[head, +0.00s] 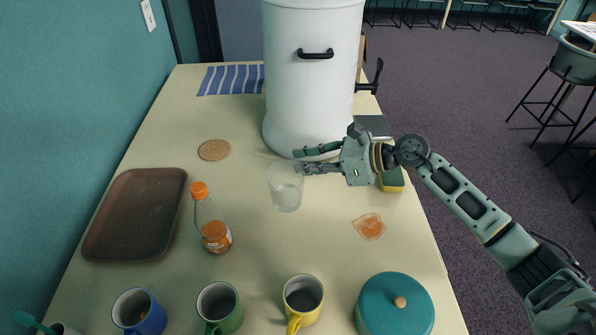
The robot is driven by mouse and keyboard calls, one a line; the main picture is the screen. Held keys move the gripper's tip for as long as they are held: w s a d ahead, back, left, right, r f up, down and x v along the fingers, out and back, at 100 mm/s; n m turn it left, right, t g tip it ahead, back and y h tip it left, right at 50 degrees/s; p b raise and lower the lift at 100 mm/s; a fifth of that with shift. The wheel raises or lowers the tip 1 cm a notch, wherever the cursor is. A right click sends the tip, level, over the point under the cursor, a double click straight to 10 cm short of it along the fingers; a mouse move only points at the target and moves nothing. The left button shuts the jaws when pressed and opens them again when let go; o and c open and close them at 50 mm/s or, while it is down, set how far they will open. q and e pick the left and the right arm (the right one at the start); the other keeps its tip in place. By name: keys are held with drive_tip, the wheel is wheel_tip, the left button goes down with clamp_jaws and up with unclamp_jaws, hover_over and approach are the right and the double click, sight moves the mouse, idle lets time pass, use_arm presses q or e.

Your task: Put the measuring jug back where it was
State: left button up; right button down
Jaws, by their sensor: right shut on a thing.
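The clear measuring jug (286,190) is in the middle of the head view, in front of the white urn. My right gripper (302,161) reaches in from the right and is shut on the jug near its rim at the upper right side. The jug looks slightly tilted. I cannot tell whether its base touches the table. My left gripper is not in view.
A white urn (312,80) stands behind the jug on the table (262,262). A bottle (211,222), brown tray (135,222) and cork coaster (214,150) are left. A sponge (393,182) lies under my right arm; an orange spill (369,226) is nearby. Mugs (304,294) and a teal pot (395,308) stand in front.

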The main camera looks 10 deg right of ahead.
sight(299, 175)
drive_tip(key=f, duration=0.1)
drive_tip(key=w+f+p, duration=0.1)
drive_tip(key=f, duration=0.1)
drive_tip(key=w+a+f, duration=0.1)
drive_tip(key=f, duration=0.1)
drive_tip(key=shift+w+a+p, duration=0.1)
drive_tip(key=shift+w+p, duration=0.1)
drive_tip(key=shift+p, duration=0.15)
drive_tip(key=shift+f, duration=0.3)
drive_tip(key=c, duration=2.4)
unclamp_jaws()
drive_tip(key=shift+f, duration=0.1)
drive_tip(key=o, duration=0.5)
